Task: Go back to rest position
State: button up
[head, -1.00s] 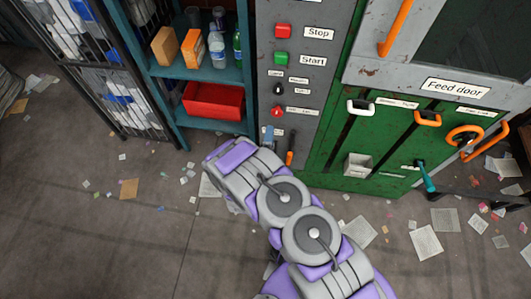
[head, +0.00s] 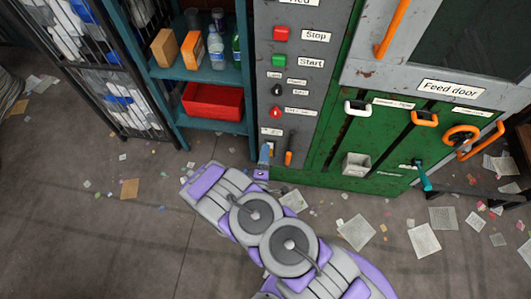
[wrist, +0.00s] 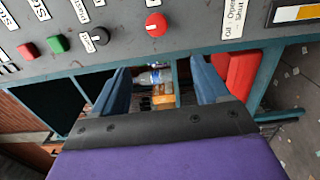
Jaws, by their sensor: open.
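My gripper shows in the wrist view (wrist: 160,80) with its two blue fingers spread apart and nothing between them. In the head view only a blue fingertip (head: 265,153) and a bit of purple show past my purple and grey arm, in front of the lower end of the grey control panel (head: 305,95). The rest of the gripper is hidden behind the arm. I cannot tell whether the fingertip touches the panel.
A teal shelf (head: 203,73) holds boxes, bottles and a red bin (head: 213,101). The green feed-door machine (head: 390,150) with orange handles stands right of the panel. A wire cage (head: 110,70) stands at the left. Paper scraps litter the otherwise open floor (head: 100,235).

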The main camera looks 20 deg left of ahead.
jog(key=shift+w, duration=0.1)
jog(key=w+d+r+m+g+h, duration=0.2)
jog(key=w+r+m+g+h, duration=0.3)
jog(key=w+m, duration=0.35)
jog(key=s+d+r+m+g+y, duration=0.1)
jog(key=d+r+m+g, duration=0.25)
jog(key=r, duration=0.35)
jog(key=s+d+r+m+g+y, duration=0.2)
jog(key=d+r+m+g, duration=0.15)
jog(key=r, duration=0.35)
jog(key=s+d+r+m+g, duration=0.1)
jog(key=s+d+r+g, duration=0.1)
jog(key=s+d+r, duration=0.3)
jog(key=s+d+r+m+g+h, duration=0.1)
jog(key=s+d+r+m+g, duration=0.1)
jog(key=s+d+r, duration=0.4)
jog(key=s+d+r+m+g+h, duration=0.1)
jog(key=s+d+r, duration=0.5)
jog(key=s+d, duration=0.7)
jog(key=s+m+g, duration=0.1)
jog(key=s+g, duration=0.1)
jog(key=s, duration=0.4)
jog(key=shift+s+r, duration=0.2)
jog(key=shift+m, duration=0.25)
